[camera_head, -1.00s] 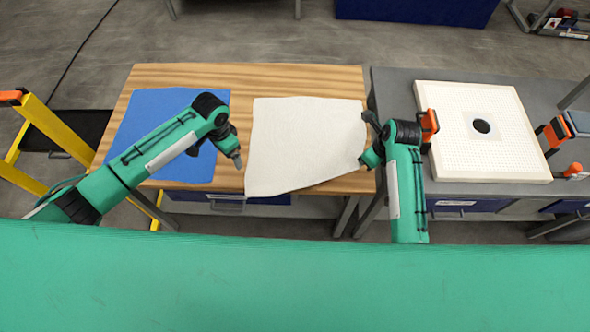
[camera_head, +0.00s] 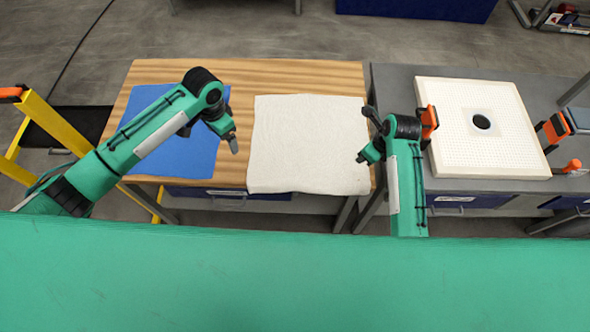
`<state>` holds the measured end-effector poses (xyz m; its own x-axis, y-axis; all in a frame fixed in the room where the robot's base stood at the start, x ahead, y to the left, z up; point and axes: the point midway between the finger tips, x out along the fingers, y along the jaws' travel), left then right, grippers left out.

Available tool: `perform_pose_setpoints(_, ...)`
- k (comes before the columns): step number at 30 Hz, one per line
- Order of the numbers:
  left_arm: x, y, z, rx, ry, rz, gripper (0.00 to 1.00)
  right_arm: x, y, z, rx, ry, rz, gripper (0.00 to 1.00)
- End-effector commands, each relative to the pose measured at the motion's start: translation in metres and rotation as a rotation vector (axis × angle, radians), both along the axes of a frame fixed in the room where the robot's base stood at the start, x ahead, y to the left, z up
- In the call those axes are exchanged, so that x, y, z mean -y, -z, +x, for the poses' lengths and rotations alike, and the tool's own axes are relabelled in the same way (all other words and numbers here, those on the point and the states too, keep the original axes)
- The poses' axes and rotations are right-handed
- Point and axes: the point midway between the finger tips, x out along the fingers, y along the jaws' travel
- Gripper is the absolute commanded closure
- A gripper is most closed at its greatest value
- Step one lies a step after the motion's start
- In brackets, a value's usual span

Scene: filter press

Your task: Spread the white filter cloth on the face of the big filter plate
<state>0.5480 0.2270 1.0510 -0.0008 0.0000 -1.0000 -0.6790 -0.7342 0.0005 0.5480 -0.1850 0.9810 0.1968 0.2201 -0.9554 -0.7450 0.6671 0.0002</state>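The white filter cloth (camera_head: 305,145) lies spread nearly flat on the right part of the wooden table, with a slightly wavy front edge. The big filter plate (camera_head: 450,150) is a white square with fine holes and a dark round centre opening; it lies on the grey table to the right, bare. My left gripper (camera_head: 233,144) is above the table just left of the cloth, apart from it; its fingers look narrow from here. My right gripper (camera_head: 362,158) is at the cloth's right edge. I cannot tell whether it touches or holds the cloth.
A blue sheet (camera_head: 187,160) lies on the left of the wooden table (camera_head: 290,75). Orange-and-black clamp-like parts (camera_head: 429,122) stand at the plate's left and right sides (camera_head: 555,128). A yellow frame (camera_head: 50,135) stands at far left. A gap separates the two tables.

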Motion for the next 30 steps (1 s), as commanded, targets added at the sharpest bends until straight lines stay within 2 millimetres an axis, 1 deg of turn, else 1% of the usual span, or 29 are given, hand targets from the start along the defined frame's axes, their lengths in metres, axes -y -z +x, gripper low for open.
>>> perform_pose_setpoints(2, 0.0001, 0.0002, -0.0001, 0.000, 0.000, 0.000, 0.13, 0.0000, 0.0000, 0.0000, 0.000, 0.000, 0.000, 0.73)
perform_pose_setpoints(5, 0.0001, 0.0002, -0.0001, 0.000, 0.000, 0.000, 0.13, 0.0000, 0.0000, 0.0000, 0.000, 0.000, 0.000, 0.55)
perform_pose_setpoints(6, 0.0001, 0.0002, -0.0001, 0.000, 0.000, 0.000, 0.13, 0.0000, 0.0000, 0.0000, 0.000, 0.000, 0.000, 0.47)
perform_pose_setpoints(7, 0.0001, 0.0002, -0.0001, 0.000, 0.000, 0.000, 0.13, 0.0000, 0.0000, 0.0000, 0.000, 0.000, 0.000, 0.46)
perform_pose_setpoints(12, 0.0001, 0.0002, -0.0001, 0.000, 0.000, 0.000, 0.13, 0.0000, 0.0000, 0.0000, 0.000, 0.000, 0.000, 0.46)
perform_pose_setpoints(13, 0.0001, 0.0002, -0.0001, 0.000, 0.000, 0.000, 0.13, 0.0000, 0.0000, 0.0000, 0.000, 0.000, 0.000, 0.44)
perform_pose_setpoints(14, 0.0001, 0.0002, -0.0001, 0.000, 0.000, 0.000, 0.13, 0.0000, 0.0000, 0.0000, 0.000, 0.000, 0.000, 0.38)
perform_pose_setpoints(15, 0.0001, 0.0002, -0.0001, 0.000, 0.000, 0.000, 0.13, 0.0000, 0.0000, 0.0000, 0.000, 0.000, 0.000, 0.30)
perform_pose_setpoints(18, 0.0001, 0.0002, -0.0001, 0.000, 0.000, 0.000, 0.13, 0.0000, 0.0000, 0.0000, 0.000, 0.000, 0.000, 0.13)
perform_pose_setpoints(26, 0.0002, 0.0002, -0.0001, 0.000, 0.000, 0.000, 0.13, -0.0001, -0.0004, 0.0000, -0.001, 0.000, -0.001, 0.13)
perform_pose_setpoints(30, 0.0002, 0.0001, -0.0001, 0.000, 0.000, 0.000, 0.13, 0.0004, -0.0087, -0.0003, -0.012, -0.002, -0.015, 0.13)
